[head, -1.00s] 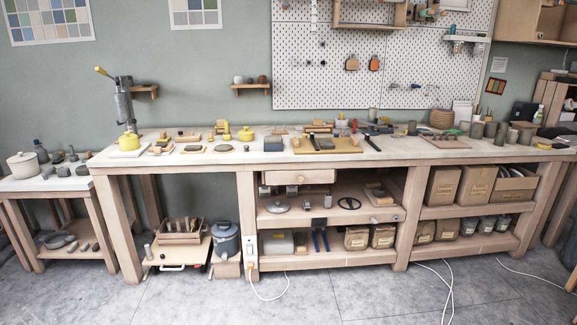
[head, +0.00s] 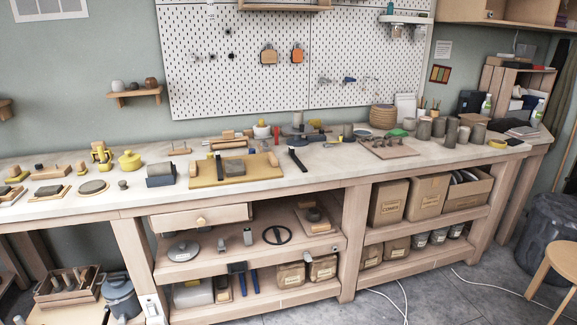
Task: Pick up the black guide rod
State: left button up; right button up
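A black bar (head: 297,160), which looks like the black guide rod, lies on the workbench (head: 330,175) at the right end of a yellow-tan board (head: 205,182). It lies at a slant; I cannot tell whether it touches the board. A second, shorter dark upright piece (head: 219,166) is at the board's left part, beside a grey block (head: 235,168). Neither of my grippers is in view.
A dark blue box (head: 160,176) stands left of the board. Grey cylinders (head: 450,133) and a tan board (head: 388,150) are to the right. The bench front edge is clear. A stool (head: 556,262) stands on the floor at right.

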aim_at(291, 150)
jog(key=i+l, duration=0.2)
jog(key=i+u, duration=0.2)
jog(key=i, duration=0.55)
jog(key=i+l+u, duration=0.2)
jog(key=i, duration=0.55)
